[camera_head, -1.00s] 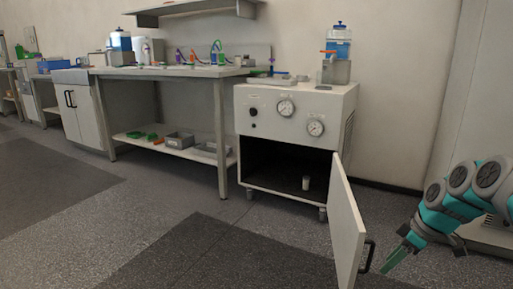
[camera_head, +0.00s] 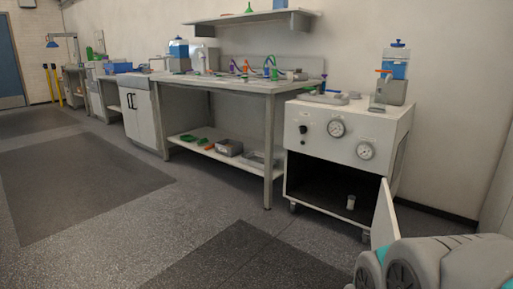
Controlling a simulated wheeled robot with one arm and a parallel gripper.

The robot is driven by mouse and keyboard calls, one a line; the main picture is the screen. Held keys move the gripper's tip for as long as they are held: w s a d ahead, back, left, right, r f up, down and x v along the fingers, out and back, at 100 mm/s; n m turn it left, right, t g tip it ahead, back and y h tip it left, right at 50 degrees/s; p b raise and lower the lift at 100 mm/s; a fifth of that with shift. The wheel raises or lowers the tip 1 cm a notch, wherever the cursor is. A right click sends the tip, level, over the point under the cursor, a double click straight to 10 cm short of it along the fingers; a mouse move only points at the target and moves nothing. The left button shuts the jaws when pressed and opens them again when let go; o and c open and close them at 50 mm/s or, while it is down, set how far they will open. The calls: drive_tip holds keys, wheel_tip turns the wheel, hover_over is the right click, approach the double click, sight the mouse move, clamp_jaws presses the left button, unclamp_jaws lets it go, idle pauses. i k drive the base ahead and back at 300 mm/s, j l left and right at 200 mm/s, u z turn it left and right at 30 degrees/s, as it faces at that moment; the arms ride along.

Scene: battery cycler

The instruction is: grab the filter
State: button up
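A small pale cylinder (camera_head: 351,202), possibly the filter, stands upright on the dark floor inside the open white cabinet (camera_head: 346,114). I cannot be sure from its look that it is the filter. The cabinet door (camera_head: 385,217) is open and swung out toward me, its lower part hidden behind my arm. My arm's grey and teal links fill the lower right corner. My gripper is out of view, so its state and its distance from the cylinder do not show.
A workbench (camera_head: 235,84) with coloured items stands left of the cabinet, with trays on its lower shelf (camera_head: 203,133). A blue-capped bottle (camera_head: 396,62) and a tray (camera_head: 325,98) are on the cabinet top. The floor in front and left is clear.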

sight(351, 200)
drive_tip(key=l+u, duration=0.2)
drive_tip(key=l, duration=2.15)
drive_tip(key=k+z, duration=0.1)
drive_tip(key=k, duration=0.55)
drive_tip(key=k+l, duration=0.1)
drive_tip(key=k, duration=0.55)
drive_tip(key=i+j+z, duration=0.1)
drive_tip(key=z, duration=0.4)
drive_tip(key=i+j+z, duration=0.1)
drive_tip(key=z, duration=0.4)
drive_tip(key=j+z, duration=0.2)
drive_tip(key=z, duration=0.3)
drive_tip(key=i+j, duration=0.15)
drive_tip(key=j, duration=0.6)
drive_tip(key=i+j, duration=0.2)
drive_tip(key=j, duration=0.55)
drive_tip(key=i+j, duration=0.15)
drive_tip(key=j, duration=0.65)
drive_tip(key=i+j, duration=0.2)
drive_tip(key=j, duration=0.55)
drive_tip(key=i+j, duration=0.15)
drive_tip(key=j, duration=0.6)
drive_tip(key=i+j, duration=0.2)
drive_tip(key=j, duration=0.55)
drive_tip(key=i+j, duration=0.15)
drive_tip(key=j, duration=0.65)
drive_tip(key=i+j, duration=0.2)
drive_tip(key=j, duration=0.55)
drive_tip(key=i+j, duration=0.3)
